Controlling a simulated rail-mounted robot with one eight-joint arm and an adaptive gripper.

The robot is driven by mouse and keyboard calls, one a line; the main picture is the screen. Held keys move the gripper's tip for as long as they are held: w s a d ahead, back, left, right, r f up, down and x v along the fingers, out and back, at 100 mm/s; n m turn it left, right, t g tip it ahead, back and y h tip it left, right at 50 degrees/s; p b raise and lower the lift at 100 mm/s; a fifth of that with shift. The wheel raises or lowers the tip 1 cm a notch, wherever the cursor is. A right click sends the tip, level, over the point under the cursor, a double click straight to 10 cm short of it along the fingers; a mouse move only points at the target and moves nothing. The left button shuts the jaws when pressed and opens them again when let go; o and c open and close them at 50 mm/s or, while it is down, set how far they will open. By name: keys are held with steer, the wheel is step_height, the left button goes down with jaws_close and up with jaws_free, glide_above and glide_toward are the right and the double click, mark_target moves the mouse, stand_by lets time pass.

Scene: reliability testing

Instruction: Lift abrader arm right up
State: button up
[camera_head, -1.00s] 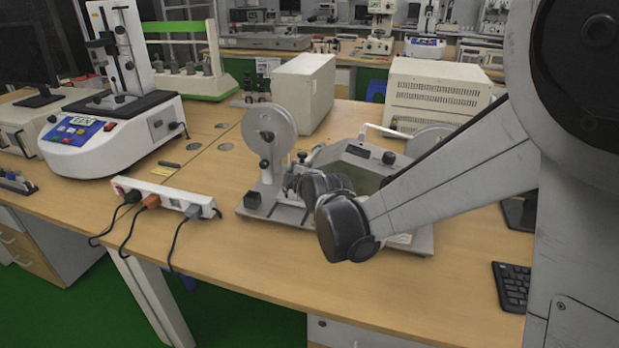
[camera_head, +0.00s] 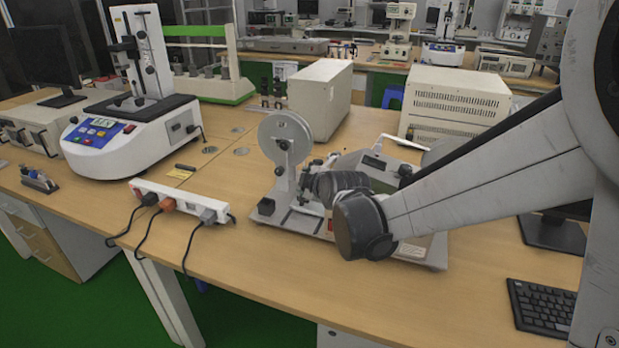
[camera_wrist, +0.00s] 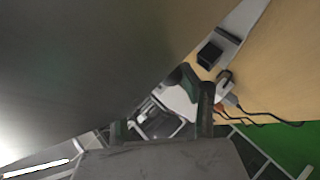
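The abrader (camera_head: 415,249) stands on the wooden table in the head view, with an upright grey disc (camera_head: 285,139) at its left and a small display on its body (camera_head: 372,162). My arm reaches in from the right and covers much of its middle and right side. The abrader's right arm cannot be made out clearly. A large grey surface close to the camera covers the upper left and partly hides one finger.
A white power strip (camera_head: 181,200) with plugged cables lies left of the abrader. A white tester (camera_head: 128,142) stands further left. Two pale boxes (camera_head: 320,98) (camera_head: 455,103) stand behind. A keyboard (camera_head: 541,306) lies at right. The front table strip is clear.

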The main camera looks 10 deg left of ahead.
steer(key=v, duration=1.2)
stand_by(0.3)
